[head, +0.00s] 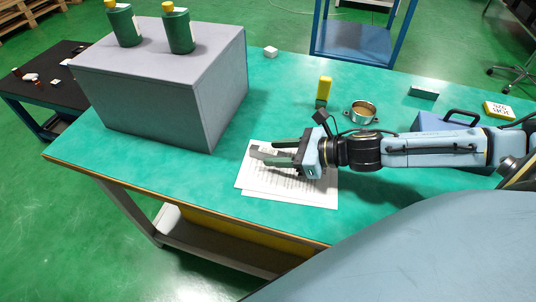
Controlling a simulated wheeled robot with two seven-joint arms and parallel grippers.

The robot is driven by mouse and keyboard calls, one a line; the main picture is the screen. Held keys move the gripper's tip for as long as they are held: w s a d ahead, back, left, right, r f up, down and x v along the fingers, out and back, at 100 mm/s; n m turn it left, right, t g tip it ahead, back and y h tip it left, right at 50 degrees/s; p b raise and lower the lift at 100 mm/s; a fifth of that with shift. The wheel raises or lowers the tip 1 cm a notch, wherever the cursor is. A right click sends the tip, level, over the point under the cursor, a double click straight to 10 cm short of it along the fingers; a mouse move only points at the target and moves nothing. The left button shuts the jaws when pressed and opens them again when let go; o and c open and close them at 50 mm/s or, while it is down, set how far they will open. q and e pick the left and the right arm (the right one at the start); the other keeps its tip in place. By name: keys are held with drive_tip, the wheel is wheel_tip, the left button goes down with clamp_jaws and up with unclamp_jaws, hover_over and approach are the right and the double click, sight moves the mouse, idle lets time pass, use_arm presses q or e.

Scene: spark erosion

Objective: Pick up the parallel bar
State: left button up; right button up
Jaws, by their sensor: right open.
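A dark grey flat bar (257,152), which looks like the parallel bar, lies on white printed sheets (290,192) on the green-topped bench. My right gripper (268,152) comes in from the right, low over the sheets. It is open, with one finger on the far side and one on the near side of the bar. Part of the bar is hidden by the gripper, and I cannot tell whether the fingers touch it. My left gripper is not in view.
A large grey box (150,95) with two green bottles (178,32) stands left. Behind my right arm are a yellow block (324,90), a round metal cup (361,112), a dark green block (423,92) and a blue case (430,121). The bench's front left is clear.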

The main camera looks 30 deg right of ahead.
sight(270, 151)
drive_tip(key=shift+x, duration=1.55)
drive_tip(key=shift+r, duration=0.1)
clamp_jaws()
drive_tip(key=shift+w, duration=0.1)
